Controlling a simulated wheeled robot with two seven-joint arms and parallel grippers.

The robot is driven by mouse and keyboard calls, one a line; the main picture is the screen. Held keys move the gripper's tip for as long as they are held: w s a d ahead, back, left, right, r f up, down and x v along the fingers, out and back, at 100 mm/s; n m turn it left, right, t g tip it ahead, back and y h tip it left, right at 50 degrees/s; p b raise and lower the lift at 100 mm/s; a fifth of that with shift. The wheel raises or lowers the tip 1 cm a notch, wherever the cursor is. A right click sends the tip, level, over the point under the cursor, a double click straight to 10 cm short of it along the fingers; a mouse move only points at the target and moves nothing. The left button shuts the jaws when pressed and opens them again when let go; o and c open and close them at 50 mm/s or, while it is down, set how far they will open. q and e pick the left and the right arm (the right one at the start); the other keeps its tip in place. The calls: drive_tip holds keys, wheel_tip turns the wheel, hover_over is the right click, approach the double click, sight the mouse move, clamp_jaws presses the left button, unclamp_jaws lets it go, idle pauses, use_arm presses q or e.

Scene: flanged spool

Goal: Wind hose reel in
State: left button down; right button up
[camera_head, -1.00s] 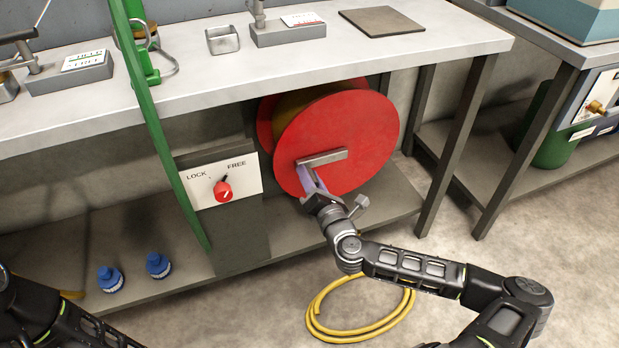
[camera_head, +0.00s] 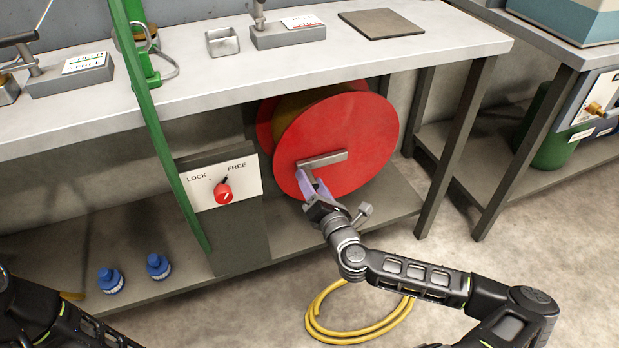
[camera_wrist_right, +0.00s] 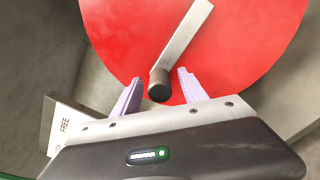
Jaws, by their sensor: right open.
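The hose reel (camera_head: 355,125) is a red flanged spool under the workbench. Its grey crank arm (camera_head: 325,159) lies nearly level across the near flange. In the right wrist view the crank's dark round knob (camera_wrist_right: 159,86) sits between the parted fingers of my right gripper (camera_wrist_right: 156,88), apart from both. My right gripper (camera_head: 314,185) also shows open at the crank's left end in the head view. A yellow hose (camera_head: 345,330) lies coiled on the floor below. A LOCK/FREE panel (camera_head: 200,192) has a red knob (camera_head: 223,193) with its dark pointer toward FREE. My left gripper is out of view.
The workbench top (camera_head: 200,90) overhangs the reel. A green post (camera_head: 160,130) stands left of the panel. A bench leg (camera_head: 457,145) stands right of the reel. The floor at right is clear.

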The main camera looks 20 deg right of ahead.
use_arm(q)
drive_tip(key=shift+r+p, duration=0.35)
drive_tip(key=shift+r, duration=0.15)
use_arm(e)
drive_tip(key=s, duration=0.6)
drive_tip(key=shift+a, duration=0.1)
